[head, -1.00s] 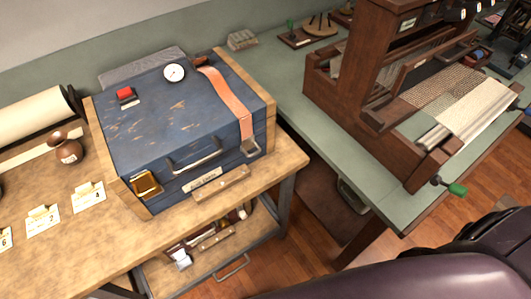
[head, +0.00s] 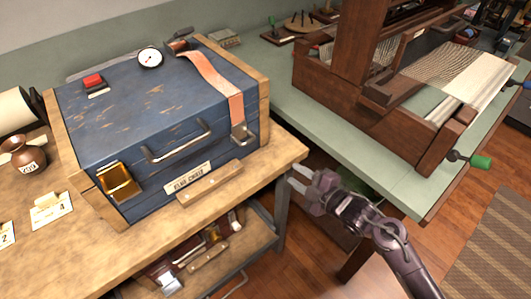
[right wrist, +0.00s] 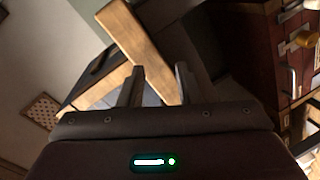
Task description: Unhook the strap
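An orange strap (head: 219,82) runs over the lid of a blue chest (head: 150,110) at its right end, from a mount at the back edge down the front. A metal buckle or hook (head: 243,136) is at the strap's lower end on the chest front; how it is fastened is too small to tell. My right gripper (head: 302,180) is beyond the table's right front corner, to the right of and below the buckle, apart from it. Its fingers are open and empty, and they also show spread in the right wrist view (right wrist: 155,88). My left gripper is not in view.
The chest has a brass latch (head: 118,182), a handle (head: 178,142), a gauge (head: 150,57) and a red button (head: 93,80). A drawer (head: 215,255) stands open below the table. A wooden loom (head: 370,110) stands on a green table at right.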

